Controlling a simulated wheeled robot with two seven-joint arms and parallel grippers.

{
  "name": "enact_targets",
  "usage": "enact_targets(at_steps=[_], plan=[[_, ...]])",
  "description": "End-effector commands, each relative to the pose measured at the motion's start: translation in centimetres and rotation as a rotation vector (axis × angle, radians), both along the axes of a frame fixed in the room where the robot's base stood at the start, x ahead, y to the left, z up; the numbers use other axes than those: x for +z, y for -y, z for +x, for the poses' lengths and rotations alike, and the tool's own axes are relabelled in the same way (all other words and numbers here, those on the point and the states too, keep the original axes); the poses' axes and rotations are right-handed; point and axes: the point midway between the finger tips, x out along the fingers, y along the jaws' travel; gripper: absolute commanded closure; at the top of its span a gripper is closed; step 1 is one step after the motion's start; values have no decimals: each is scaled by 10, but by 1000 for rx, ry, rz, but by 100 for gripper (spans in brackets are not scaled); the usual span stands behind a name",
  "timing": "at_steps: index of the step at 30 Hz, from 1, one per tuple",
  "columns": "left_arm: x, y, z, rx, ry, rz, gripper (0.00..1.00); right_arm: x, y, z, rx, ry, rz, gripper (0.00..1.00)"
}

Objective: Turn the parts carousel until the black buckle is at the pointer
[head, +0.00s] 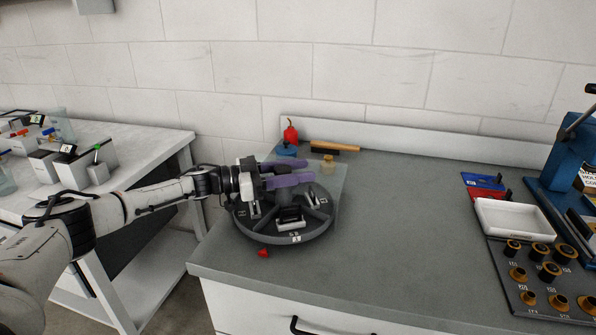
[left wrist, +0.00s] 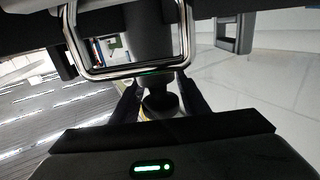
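The parts carousel (head: 322,232), a dark round tray with dividers, stands near the left end of the grey bench. A black piece (head: 290,214) that looks like the buckle lies in its front compartment, right of the pointer. The small red pointer (head: 263,252) is on the bench at the carousel's front left. My left gripper (head: 308,172) reaches over the carousel, its purple fingers apart. The left wrist view shows a dark knob (left wrist: 160,98) between the fingers; contact cannot be told. A shiny metal loop (left wrist: 125,72) is close to that camera. My right gripper is out of view.
Behind the carousel are a red bottle (head: 290,132) and a wooden-handled brush (head: 335,148). A white tray (head: 512,222) and a panel of knobs (head: 540,285) stand at the right. The bench middle is clear. Another table (head: 140,150) is at the left.

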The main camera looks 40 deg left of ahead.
Motion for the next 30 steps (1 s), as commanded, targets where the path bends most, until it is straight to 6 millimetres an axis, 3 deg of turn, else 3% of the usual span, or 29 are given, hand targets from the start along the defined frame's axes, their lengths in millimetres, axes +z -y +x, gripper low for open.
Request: enact_targets(at_steps=[13, 24, 30], plan=[[-1, -4, -5, 1, -1, -2, 48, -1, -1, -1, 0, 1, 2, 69], [-2, -48, -57, 3, -4, 1, 48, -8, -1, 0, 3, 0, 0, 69], [-1, -62, -76, 0, -1, 0, 48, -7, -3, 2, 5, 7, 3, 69]])
